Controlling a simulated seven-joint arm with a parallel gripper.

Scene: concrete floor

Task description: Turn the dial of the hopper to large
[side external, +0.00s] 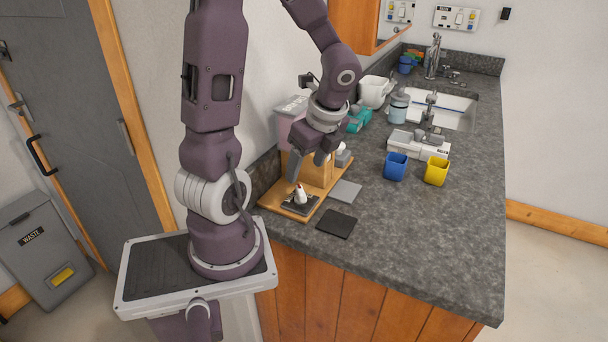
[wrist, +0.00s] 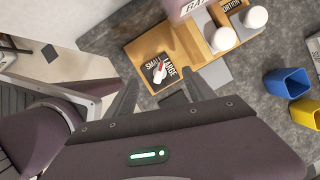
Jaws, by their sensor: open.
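The hopper is a wooden stand (side external: 318,170) with a pale pink bin (side external: 290,108) behind it. It sits at the counter's near left end. Its dial (side external: 300,194) is a white knob with a red mark on a dark plate at the foot of the stand. In the wrist view the dial (wrist: 159,73) sits between the printed words SMALL and LARGE. The red mark points up between them; its exact setting is hard to tell. My gripper (side external: 308,170) is open above the dial, fingers apart. In the wrist view its fingertips (wrist: 160,78) flank the dial, apparently without touching it.
Two white-capped jars (wrist: 238,28) stand on the hopper's wood in the wrist view. Grey (side external: 345,191) and black (side external: 337,223) flat squares lie beside the stand. Blue (side external: 395,167) and yellow (side external: 436,171) cups stand to the right. The counter's front right (side external: 450,240) is clear.

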